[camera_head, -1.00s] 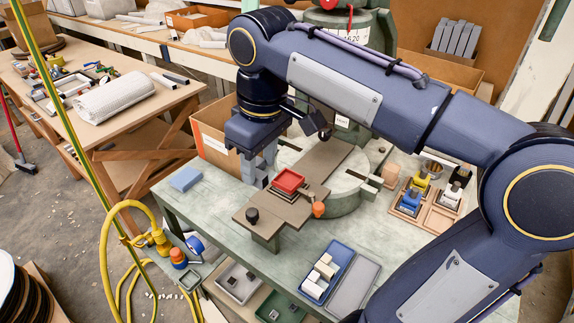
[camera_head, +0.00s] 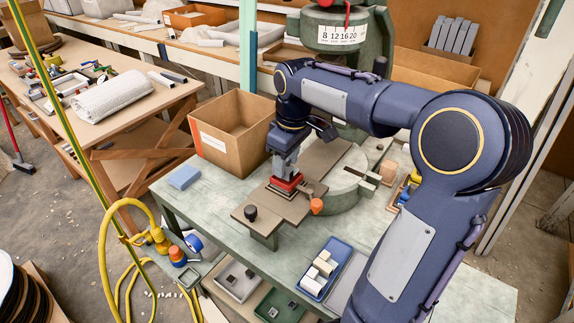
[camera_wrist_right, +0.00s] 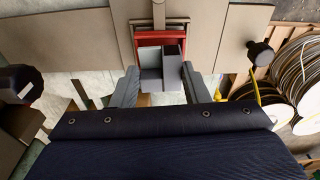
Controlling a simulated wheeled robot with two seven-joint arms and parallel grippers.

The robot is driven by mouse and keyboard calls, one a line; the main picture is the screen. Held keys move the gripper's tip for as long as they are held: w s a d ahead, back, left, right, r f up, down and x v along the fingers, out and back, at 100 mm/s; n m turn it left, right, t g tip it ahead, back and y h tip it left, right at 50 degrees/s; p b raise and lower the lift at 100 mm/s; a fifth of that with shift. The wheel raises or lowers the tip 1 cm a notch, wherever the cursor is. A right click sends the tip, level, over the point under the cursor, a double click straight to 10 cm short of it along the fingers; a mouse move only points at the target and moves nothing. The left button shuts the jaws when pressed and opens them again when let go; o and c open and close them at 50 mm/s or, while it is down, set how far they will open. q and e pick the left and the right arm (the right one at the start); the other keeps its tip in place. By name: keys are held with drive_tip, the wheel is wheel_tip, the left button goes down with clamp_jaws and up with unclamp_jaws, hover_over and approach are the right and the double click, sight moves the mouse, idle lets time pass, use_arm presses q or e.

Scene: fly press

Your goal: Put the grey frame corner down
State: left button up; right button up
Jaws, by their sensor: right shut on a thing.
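My right gripper (camera_head: 285,168) points down over the red holder (camera_head: 283,187) on the brown slide plate of the press. In the right wrist view the gripper's two fingers (camera_wrist_right: 160,78) are shut on the grey frame corner (camera_wrist_right: 150,60), a small blocky L-shaped piece. The corner overlaps the red holder (camera_wrist_right: 194,48) in that view, inside its rim or just above it. I cannot tell whether it touches the holder's floor. In the head view the gripper mostly hides the corner. My left gripper is not in view.
The green press (camera_head: 340,58) stands behind the holder. An open cardboard box (camera_head: 222,147) is to the left, with a blue block (camera_head: 184,177) before it. A black knob (camera_head: 250,212) and an orange knob (camera_head: 316,206) flank the slide. A blue tray (camera_head: 335,258) holds white pieces.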

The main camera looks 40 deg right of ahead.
drive_tip(key=shift+f, duration=0.75)
